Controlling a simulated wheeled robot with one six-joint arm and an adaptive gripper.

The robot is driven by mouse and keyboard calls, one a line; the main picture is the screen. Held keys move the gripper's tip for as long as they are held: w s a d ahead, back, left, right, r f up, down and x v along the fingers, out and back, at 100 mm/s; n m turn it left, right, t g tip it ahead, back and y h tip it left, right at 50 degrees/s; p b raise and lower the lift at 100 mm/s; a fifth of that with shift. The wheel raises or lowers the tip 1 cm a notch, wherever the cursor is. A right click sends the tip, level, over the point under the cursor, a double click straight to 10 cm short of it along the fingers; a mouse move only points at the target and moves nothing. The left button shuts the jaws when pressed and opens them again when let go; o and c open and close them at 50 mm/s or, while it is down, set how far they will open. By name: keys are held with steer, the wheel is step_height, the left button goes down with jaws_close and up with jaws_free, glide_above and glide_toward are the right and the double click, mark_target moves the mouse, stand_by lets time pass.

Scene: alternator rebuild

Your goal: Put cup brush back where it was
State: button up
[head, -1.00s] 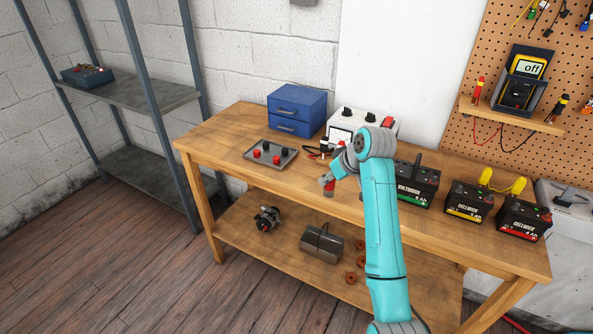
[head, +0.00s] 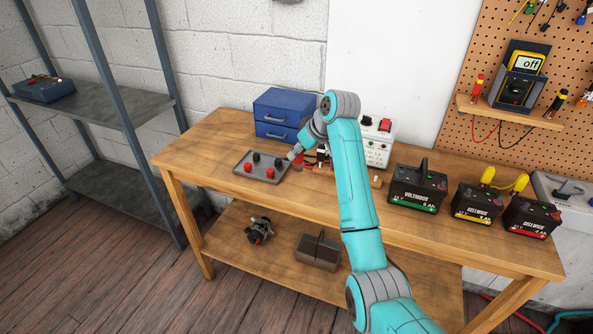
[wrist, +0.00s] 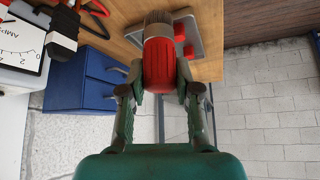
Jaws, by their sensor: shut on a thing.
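My gripper (head: 296,157) is above the bench near the right edge of the grey tray. In the wrist view my gripper (wrist: 160,90) is shut on the cup brush (wrist: 158,62), which has a ribbed red body and grey-brown bristles pointing away from the jaws. In the head view the brush is mostly hidden by the arm and clutter. The tray (head: 262,179) holds red and black knob-like parts; part of it shows behind the brush in the wrist view.
The wooden bench (head: 208,150) has free room left of the tray. A blue drawer box (head: 285,104) stands behind it. A white meter unit (head: 378,150) with cables is to the right, then batteries (head: 417,190). A lower shelf (head: 220,245) holds several parts.

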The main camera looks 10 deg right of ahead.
mark_target(302, 164)
steer(key=shift+f, duration=3.15)
steer(key=o, duration=1)
steer(key=shift+f, duration=0.1)
steer(key=v, duration=1.2)
